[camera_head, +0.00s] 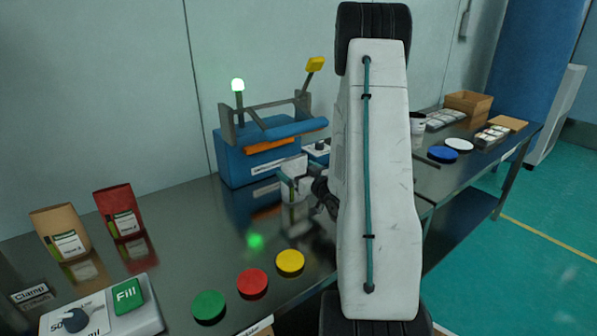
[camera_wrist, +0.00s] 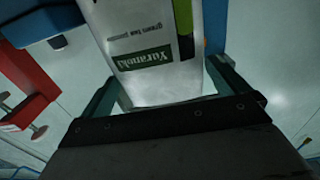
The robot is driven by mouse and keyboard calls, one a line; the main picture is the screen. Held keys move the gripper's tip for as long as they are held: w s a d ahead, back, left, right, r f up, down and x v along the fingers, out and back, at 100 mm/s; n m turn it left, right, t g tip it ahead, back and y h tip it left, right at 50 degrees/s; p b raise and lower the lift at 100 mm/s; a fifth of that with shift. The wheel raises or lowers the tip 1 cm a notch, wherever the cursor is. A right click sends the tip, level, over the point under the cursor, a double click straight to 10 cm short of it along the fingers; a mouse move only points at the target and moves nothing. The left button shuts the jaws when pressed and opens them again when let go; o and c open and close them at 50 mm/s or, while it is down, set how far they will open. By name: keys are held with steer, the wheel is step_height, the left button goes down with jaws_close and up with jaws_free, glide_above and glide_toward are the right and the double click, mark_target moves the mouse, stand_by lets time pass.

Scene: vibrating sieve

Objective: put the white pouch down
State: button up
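The white pouch (camera_wrist: 146,28) has a green label and a green strip. It fills the space between the two teal fingers of my gripper (camera_wrist: 166,78) in the wrist view, and they close on its sides. In the head view, my gripper (camera_head: 294,181) holds the pouch (camera_head: 295,191) upright, just right of the blue sealing machine's front. The pouch is small and partly covered by the fingers there. I cannot tell whether its base touches the dark bench (camera_head: 190,240).
The blue machine (camera_head: 232,165) with an orange bar stands behind. Green (camera_head: 208,306), red (camera_head: 252,282) and yellow (camera_head: 290,262) discs line the bench front. A brown pouch (camera_head: 58,228) and a red pouch (camera_head: 117,208) stand left. My arm hides the bench's middle.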

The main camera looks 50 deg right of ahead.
steer(key=shift+r, duration=0.2)
steer(key=v, duration=1.2)
steer(key=w+a+r+n+g, duration=0.1)
steer(key=w+a+r+g, duration=0.5)
steer(key=a+r+g, duration=0.45)
steer(key=s+a+r+n+g+y, duration=0.1)
steer(key=s+a+r+g+y, duration=0.1)
steer(key=s+a, duration=0.8)
steer(key=s+a+r+g+y, duration=0.2)
steer(key=s+a, duration=0.8)
steer(key=a, duration=0.5)
steer(key=shift+s+r+n+g, duration=0.4)
steer(key=shift+r+g, duration=0.05)
steer(key=shift+g, duration=0.4)
steer(key=shift+a, duration=0.15)
